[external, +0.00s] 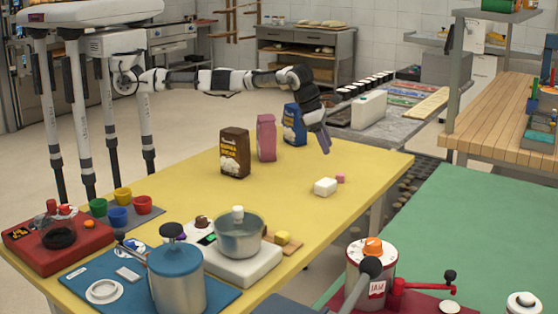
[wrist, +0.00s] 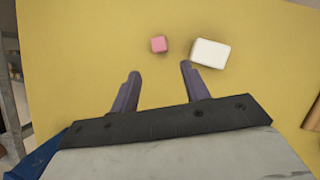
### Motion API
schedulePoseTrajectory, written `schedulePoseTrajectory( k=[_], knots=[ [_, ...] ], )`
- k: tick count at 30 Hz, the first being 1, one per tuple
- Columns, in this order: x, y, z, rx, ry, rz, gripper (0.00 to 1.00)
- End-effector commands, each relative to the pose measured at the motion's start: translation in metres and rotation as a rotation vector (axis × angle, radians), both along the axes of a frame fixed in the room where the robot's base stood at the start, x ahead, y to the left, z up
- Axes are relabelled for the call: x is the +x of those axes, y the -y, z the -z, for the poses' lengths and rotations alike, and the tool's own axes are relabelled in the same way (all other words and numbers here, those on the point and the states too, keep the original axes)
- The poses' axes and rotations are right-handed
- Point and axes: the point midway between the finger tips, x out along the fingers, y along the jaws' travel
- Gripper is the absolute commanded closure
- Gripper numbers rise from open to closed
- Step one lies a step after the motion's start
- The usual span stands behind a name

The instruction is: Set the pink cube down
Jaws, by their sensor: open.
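The small pink cube (external: 340,178) rests on the yellow table (external: 200,205), just behind a larger white block (external: 325,187). In the wrist view the pink cube (wrist: 158,44) lies left of the white block (wrist: 210,53), with a narrow gap between them. My gripper (external: 323,151) is above the table, apart from the cube. In the wrist view its two purple fingers (wrist: 158,77) are spread, with only bare yellow table between them. The cube lies beyond the fingertips.
A brown sugar bag (external: 235,153), a pink bag (external: 266,138) and a blue bag (external: 294,125) stand near the table's far edge. The table's middle is clear.

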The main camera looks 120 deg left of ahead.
Motion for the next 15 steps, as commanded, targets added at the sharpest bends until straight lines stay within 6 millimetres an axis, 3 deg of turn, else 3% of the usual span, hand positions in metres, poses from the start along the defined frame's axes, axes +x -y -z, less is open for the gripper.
schedulePoseTrajectory(
  k=[6, 15],
  knots=[
    [-0.008, 0.003, -0.021, 0.000, 0.000, 0.000, 0.54],
    [-0.010, 0.004, -0.025, -0.001, -0.001, -0.001, 0.54]
  ],
)
